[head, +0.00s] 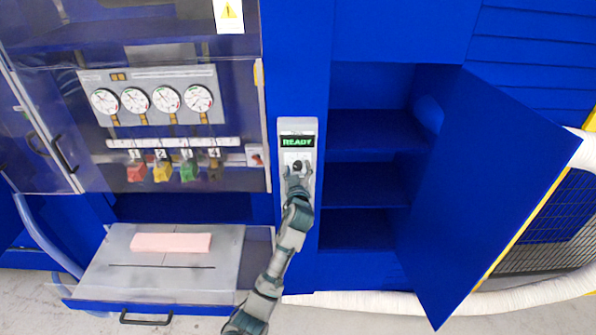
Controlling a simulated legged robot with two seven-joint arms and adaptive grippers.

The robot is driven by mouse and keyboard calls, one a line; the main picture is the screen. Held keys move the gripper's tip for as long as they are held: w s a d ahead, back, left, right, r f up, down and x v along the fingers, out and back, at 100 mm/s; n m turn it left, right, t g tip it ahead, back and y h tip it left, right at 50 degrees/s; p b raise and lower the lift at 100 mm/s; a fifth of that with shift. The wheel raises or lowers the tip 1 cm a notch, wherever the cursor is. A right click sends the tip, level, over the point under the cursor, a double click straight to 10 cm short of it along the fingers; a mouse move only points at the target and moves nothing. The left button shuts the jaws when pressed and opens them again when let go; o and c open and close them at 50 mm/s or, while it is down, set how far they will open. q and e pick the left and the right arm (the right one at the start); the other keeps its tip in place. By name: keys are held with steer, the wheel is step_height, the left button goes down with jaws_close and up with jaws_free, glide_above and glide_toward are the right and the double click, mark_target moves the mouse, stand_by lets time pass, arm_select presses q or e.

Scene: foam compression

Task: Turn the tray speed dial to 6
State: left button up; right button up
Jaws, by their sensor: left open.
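A grey control panel (309,128) stands upright on the blue machine front, with a green "READY" display (297,142) near its top. A dark round dial (297,166) sits just below the display; its numbers and pointer are too small to read. My left gripper (298,173) is open at the dial, its fingers at the dial's lower edge and sides. I cannot tell whether they touch it. The gripper and wrist hide the lower part of the panel. The pulled-out tray (112,268) at lower left carries a pink foam block (171,243). My right gripper is not in view.
Several round gauges (166,99) and coloured valve handles (163,171) are behind the clear cover at left. A blue cabinet door (480,190) stands open at right, beside empty shelves (362,190). A white hose (400,302) lies along the floor.

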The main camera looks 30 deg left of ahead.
arm_select(q)
steer(key=v, duration=1.2)
steer(key=shift+a+f, duration=0.1)
steer(key=shift+f, duration=0.05)
